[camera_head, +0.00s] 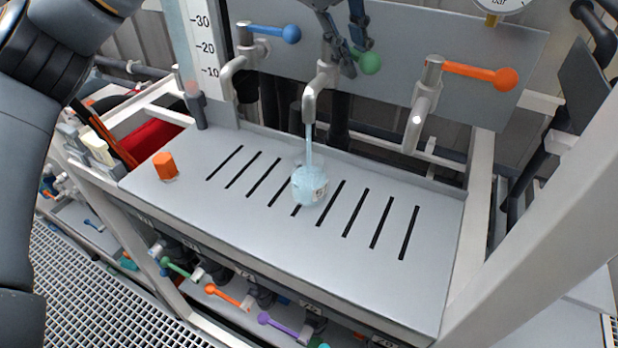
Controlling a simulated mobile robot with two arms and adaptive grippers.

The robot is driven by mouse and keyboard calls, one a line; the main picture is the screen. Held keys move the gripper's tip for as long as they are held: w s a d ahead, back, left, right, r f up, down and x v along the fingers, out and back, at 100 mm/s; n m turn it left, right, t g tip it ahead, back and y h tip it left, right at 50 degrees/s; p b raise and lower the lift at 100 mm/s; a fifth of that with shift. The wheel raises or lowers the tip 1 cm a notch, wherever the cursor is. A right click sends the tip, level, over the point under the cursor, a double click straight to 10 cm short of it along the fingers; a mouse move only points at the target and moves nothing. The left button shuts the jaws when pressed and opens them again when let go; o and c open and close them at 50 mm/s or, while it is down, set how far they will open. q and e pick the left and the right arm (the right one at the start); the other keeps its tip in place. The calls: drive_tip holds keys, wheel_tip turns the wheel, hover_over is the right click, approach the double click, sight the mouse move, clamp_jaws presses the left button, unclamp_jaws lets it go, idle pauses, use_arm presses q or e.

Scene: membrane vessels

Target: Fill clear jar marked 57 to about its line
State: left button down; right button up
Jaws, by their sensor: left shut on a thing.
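The clear jar (309,187) stands on the slotted tray under the middle tap (321,79). A pale blue stream (309,143) runs from that spout into the jar. Pale blue liquid fills much of the jar. A small label shows on its side, but its number and the fill line are too small to read. My left gripper (354,52) reaches down from the top edge and is shut on the green tap handle (368,62), by its knob. My right gripper is not in view.
A blue-handled tap (284,34) and an orange-handled tap (478,74) flank the middle one. An orange cap-like piece (165,165) sits at the left of the tray (240,215). A scale column (205,48) stands at the back left. The tray's front and right are clear.

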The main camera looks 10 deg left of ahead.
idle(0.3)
use_arm(q)
drive_tip(key=n, duration=0.2)
drive_tip(key=w+d+n+t+y, duration=0.1)
drive_tip(key=n, duration=0.1)
drive_tip(key=w+n+y, duration=0.1)
drive_tip(key=n, duration=0.2)
drive_tip(key=shift+w+d+r, duration=0.1)
drive_tip(key=shift+w+d, duration=0.05)
drive_tip(key=shift+d, duration=0.15)
drive_tip(key=c, duration=1.4)
unclamp_jaws()
drive_tip(key=shift+w, duration=0.1)
drive_tip(key=shift+c, duration=0.2)
drive_tip(key=shift+o, duration=0.7)
drive_tip(key=shift+w+d, duration=0.1)
drive_tip(key=v, duration=1.1)
drive_tip(key=shift+s+r, duration=0.3)
drive_tip(key=shift+s, duration=0.05)
